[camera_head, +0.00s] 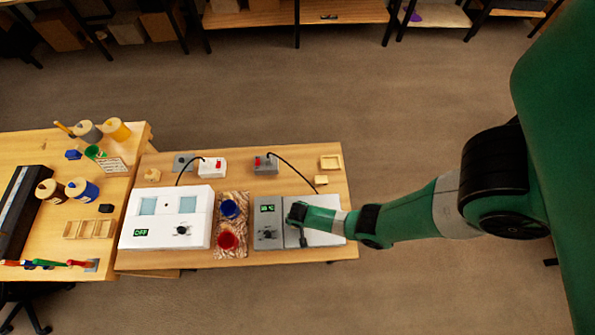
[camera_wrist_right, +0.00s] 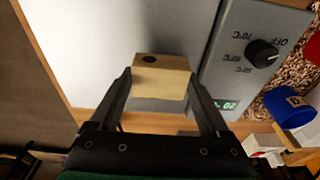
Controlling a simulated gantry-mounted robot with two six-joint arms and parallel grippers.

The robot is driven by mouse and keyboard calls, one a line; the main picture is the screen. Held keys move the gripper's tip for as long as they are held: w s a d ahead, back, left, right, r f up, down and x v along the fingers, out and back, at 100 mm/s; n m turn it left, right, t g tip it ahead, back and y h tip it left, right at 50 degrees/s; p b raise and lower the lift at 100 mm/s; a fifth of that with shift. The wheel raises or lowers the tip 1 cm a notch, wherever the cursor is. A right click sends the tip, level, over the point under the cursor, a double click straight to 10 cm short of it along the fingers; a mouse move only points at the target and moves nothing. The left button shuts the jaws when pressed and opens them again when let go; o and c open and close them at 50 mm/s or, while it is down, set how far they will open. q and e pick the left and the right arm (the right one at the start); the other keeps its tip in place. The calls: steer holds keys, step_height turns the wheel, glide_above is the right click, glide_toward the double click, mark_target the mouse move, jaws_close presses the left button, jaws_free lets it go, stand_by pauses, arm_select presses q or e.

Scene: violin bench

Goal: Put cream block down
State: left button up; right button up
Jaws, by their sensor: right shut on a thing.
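My right gripper (camera_head: 303,242) is over the grey device (camera_head: 328,239) with a dial and a small green display, at the right of the bench. In the right wrist view my right gripper (camera_wrist_right: 163,100) is shut on a cream block (camera_wrist_right: 160,82) with a dark round spot on one face. Behind the block is the pale flat top of the grey device (camera_wrist_right: 130,35). I cannot tell whether the block touches that top. In the head view the block cannot be made out at the gripper. My left gripper is not in view.
Left of the grey device, a speckled mat (camera_head: 232,200) holds a blue cup (camera_head: 230,208) and a red cup (camera_head: 228,240). A white device (camera_head: 165,218) stands further left.

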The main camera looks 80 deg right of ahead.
steer(key=shift+s+f+b, duration=0.2)
steer(key=shift+f+b, duration=0.15)
steer(key=shift+f, duration=0.75)
steer(key=shift+s, duration=0.1)
steer(key=shift+r, duration=0.2)
steer(key=shift+f, duration=0.15)
steer(key=o, duration=1.2)
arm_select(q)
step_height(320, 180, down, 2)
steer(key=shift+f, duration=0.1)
arm_select(e)
steer(key=r+p, duration=0.5)
steer(key=a+r+p, duration=0.1)
steer(key=r+p, duration=0.2)
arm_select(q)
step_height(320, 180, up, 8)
arm_select(e)
steer(key=shift+s+f, duration=0.1)
